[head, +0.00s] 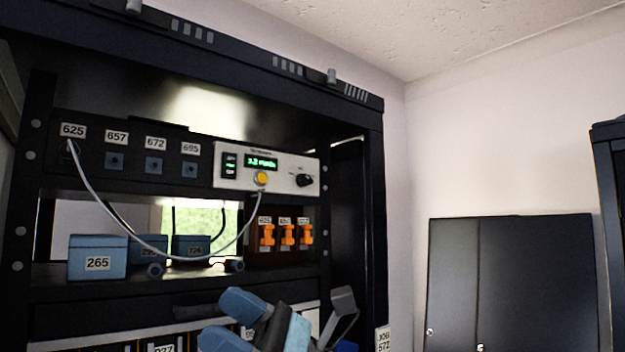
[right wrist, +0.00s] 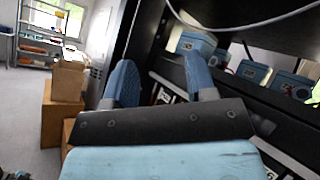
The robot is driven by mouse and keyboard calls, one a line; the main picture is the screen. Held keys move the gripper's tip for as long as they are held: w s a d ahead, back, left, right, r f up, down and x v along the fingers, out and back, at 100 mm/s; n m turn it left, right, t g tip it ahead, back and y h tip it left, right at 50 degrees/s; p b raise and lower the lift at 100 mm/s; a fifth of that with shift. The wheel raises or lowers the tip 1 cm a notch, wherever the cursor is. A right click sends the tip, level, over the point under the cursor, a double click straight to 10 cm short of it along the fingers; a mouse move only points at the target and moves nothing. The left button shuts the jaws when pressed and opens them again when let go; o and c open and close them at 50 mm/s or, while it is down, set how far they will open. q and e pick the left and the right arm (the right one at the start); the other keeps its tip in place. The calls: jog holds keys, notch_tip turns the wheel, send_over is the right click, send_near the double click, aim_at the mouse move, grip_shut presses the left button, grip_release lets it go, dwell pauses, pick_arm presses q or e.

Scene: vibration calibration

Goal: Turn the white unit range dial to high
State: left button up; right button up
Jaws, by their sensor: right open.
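The white unit (head: 285,168) sits in the rack's upper row in the head view. The dial's exact setting is too small to read. My right gripper (head: 222,318) is low in front of the rack, below the unit and apart from it. Its two blue fingers are open and empty, also in the right wrist view (right wrist: 160,78). My left gripper is not in view.
A grey cable (head: 105,214) hangs in a loop before the shelf. Blue boxes, one labelled 265 (head: 97,258), and orange switches (head: 287,235) stand below the unit. A dark cabinet (head: 510,282) stands right. Cardboard boxes (right wrist: 62,100) show in the wrist view.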

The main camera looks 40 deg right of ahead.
notch_tip(320, 180, up, 4)
jog(key=n+g+h, duration=0.1)
jog(key=n+h, duration=0.3)
jog(key=n, duration=0.4)
jog(key=n+t+h, duration=0.2)
jog(key=t+h, duration=0.9)
jog(key=h, duration=0.7)
send_near(305, 179)
jog(key=w+p, duration=0.1)
jog(key=w, duration=0.2)
jog(key=w+p, duration=0.1)
jog(key=w, duration=0.2)
jog(key=w+p, duration=0.1)
jog(key=w, duration=0.2)
jog(key=shift+d+r, duration=0.15)
jog(key=shift+r, duration=0.25)
jog(key=c, duration=0.9)
